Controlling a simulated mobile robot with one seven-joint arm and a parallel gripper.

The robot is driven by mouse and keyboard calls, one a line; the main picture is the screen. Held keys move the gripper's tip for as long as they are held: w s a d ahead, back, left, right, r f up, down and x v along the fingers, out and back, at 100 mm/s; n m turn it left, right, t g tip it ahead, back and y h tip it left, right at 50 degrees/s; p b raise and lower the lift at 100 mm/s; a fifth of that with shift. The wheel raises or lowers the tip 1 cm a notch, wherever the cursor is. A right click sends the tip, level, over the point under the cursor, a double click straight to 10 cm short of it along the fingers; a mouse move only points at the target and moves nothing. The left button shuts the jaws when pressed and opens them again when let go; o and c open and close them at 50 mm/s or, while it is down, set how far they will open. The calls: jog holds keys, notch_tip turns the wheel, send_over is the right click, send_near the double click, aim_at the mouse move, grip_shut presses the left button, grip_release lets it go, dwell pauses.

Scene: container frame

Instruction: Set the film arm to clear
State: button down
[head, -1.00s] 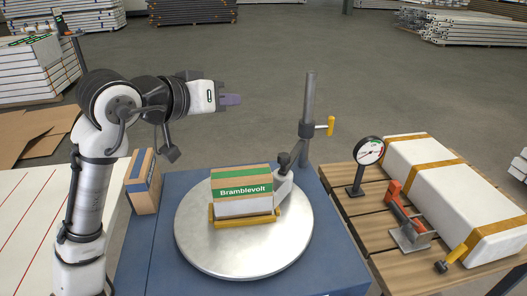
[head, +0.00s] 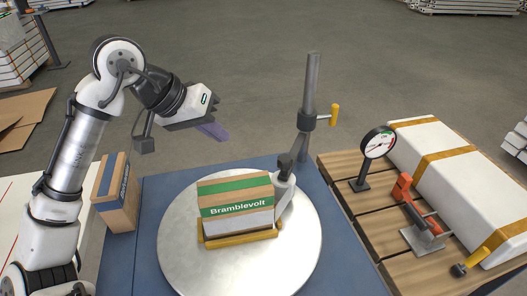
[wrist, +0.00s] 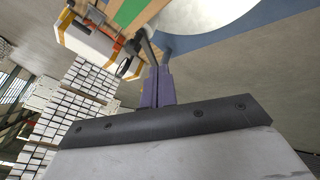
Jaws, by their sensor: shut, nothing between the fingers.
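The film arm (head: 285,181) is a grey link with a dark joint. It runs from an upright grey post (head: 311,85) down to the right side of the Bramblevolt carton (head: 236,190), close beside it; I cannot tell whether they touch. A yellow handle (head: 334,115) sticks out to the right from a collar on the post. The carton stands in a yellow cradle (head: 240,240) on a round pale turntable (head: 180,258). My gripper (head: 214,132) has purple fingers, shut and empty, in the air behind and left of the carton. Its fingers also show in the wrist view (wrist: 157,88).
A second carton (head: 116,195) stands left on the blue table (head: 145,200). On the right, a wooden pallet (head: 350,205) bears a dial gauge (head: 379,142), a red-handled clamp (head: 413,200) and a long white strapped pack (head: 460,175). The air between my gripper and the post is clear.

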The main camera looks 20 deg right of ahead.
aim_at(292, 158)
jog(key=d+f+p, duration=0.1)
jog(key=d+f, duration=0.7)
jog(key=d, duration=0.1)
jog(key=shift+d, duration=0.25)
jog(key=shift+s+d+p, duration=0.15)
jog(key=shift+s+p, duration=0.05)
jog(key=shift+p, duration=0.1)
